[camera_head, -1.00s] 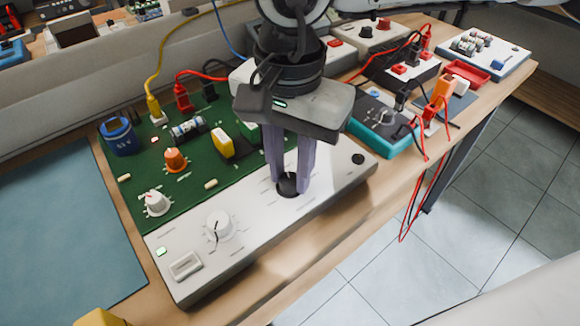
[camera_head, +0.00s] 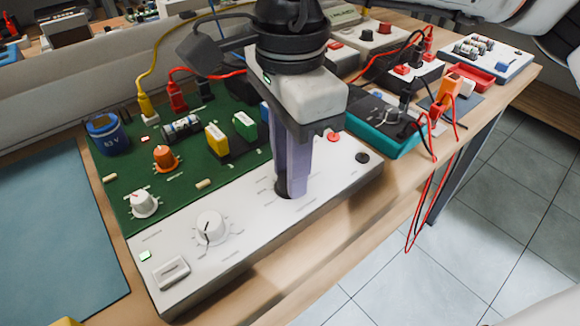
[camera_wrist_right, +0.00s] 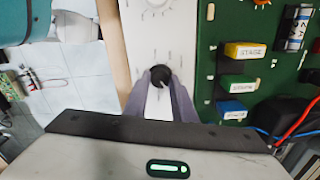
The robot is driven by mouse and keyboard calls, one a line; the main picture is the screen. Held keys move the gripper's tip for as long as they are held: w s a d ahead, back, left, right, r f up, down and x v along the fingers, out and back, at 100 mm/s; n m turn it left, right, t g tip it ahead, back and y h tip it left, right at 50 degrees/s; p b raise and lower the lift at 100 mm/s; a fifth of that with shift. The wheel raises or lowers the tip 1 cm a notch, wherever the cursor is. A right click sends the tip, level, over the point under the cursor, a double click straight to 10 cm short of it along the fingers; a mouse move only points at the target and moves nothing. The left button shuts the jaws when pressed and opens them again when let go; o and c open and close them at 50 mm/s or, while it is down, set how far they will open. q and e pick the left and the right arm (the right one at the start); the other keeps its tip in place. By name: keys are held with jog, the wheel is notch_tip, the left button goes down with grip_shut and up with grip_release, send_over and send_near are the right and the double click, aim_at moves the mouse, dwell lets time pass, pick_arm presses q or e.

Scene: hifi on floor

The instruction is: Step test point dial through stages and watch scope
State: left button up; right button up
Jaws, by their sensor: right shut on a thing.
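The black dial (camera_head: 281,187) sits on the white front panel (camera_head: 232,252) of the green circuit board unit. My right gripper (camera_head: 289,190) comes down from above and is shut on this dial, its purple fingers on either side. In the right wrist view the dial (camera_wrist_right: 160,76) shows between the fingertips (camera_wrist_right: 161,84), with a light pointer mark on it. The fingers hide much of the dial in the head view. Yellow (camera_head: 217,141) and green (camera_head: 244,125) stage blocks stand on the board. I cannot make out a scope screen. My left gripper is not in view.
A white knob (camera_head: 211,228) and a rocker switch (camera_head: 171,272) are on the panel's left part. A teal-edged meter (camera_head: 385,130) with red and black leads stands to the right. Leads hang over the table edge. A blue mat (camera_head: 50,225) lies at left.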

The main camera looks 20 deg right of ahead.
dwell(0.5)
jog(key=o, duration=1.1)
notch_tip(320, 180, up, 10)
jog(key=shift+r+p, duration=0.2)
jog(key=shift+p, duration=0.7)
